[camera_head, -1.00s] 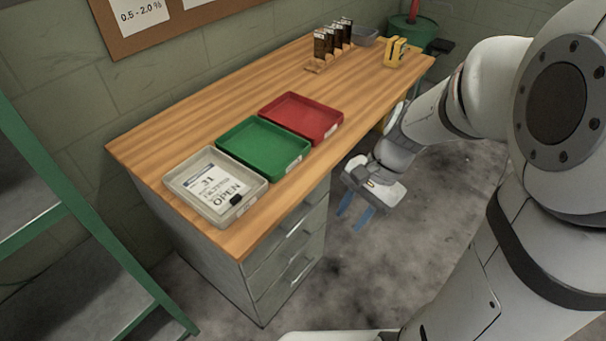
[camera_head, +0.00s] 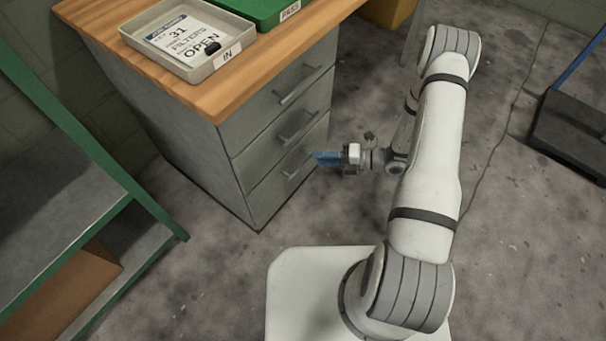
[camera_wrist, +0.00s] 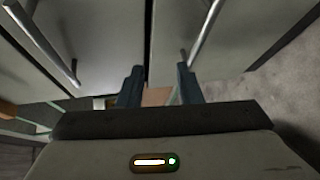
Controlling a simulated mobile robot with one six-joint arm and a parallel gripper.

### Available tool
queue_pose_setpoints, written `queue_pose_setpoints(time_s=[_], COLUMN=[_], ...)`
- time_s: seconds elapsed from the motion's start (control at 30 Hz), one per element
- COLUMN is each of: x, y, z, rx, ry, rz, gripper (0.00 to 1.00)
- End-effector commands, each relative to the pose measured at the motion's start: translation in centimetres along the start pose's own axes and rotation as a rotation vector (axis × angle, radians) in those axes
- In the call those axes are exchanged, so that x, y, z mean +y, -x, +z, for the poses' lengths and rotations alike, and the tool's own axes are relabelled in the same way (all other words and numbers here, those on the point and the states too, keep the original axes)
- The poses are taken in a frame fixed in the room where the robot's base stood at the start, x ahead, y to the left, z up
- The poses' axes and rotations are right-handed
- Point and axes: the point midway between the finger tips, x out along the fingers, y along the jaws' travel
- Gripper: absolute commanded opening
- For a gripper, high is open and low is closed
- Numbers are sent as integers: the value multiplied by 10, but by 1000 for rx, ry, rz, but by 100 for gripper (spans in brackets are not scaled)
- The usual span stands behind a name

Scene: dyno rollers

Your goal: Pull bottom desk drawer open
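The grey desk's bottom drawer (camera_head: 268,200) is closed in the head view, with a metal bar handle (camera_head: 298,171). My gripper (camera_head: 318,159) is just to the right of this handle, with its blue fingers pointing left toward the drawer fronts. In the wrist view its two fingers (camera_wrist: 159,78) are apart, with no object visible between them. The bottom drawer (camera_wrist: 230,35) fills the upper right there. Its handle (camera_wrist: 204,32) slants down to near the right fingertip; whether they touch I cannot tell.
Two closed drawers lie above, with a middle handle (camera_head: 297,128) and a top handle (camera_head: 298,84). The middle one's handle appears at left in the wrist view (camera_wrist: 42,42). A green-framed shelf (camera_head: 90,170) stands at left. Concrete floor (camera_head: 520,240) is clear at right.

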Motion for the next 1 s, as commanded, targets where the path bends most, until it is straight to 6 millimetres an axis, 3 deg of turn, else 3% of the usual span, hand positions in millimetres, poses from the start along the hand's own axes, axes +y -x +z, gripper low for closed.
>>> queue_pose_setpoints(time_s=[0.03, 0.1, 0.23, 0.7, 1.0], x=[-25, -42, -56, -57, -55], y=[-4, -6, -9, -72, -85], z=[-3, -4, -5, 1, 3], rx=[-30, -64, -95, -97, -100], ry=[-59, -122, -183, -189, -190], rz=[9, 18, 26, 27, 27], gripper=[32, 32, 32, 32, 32])
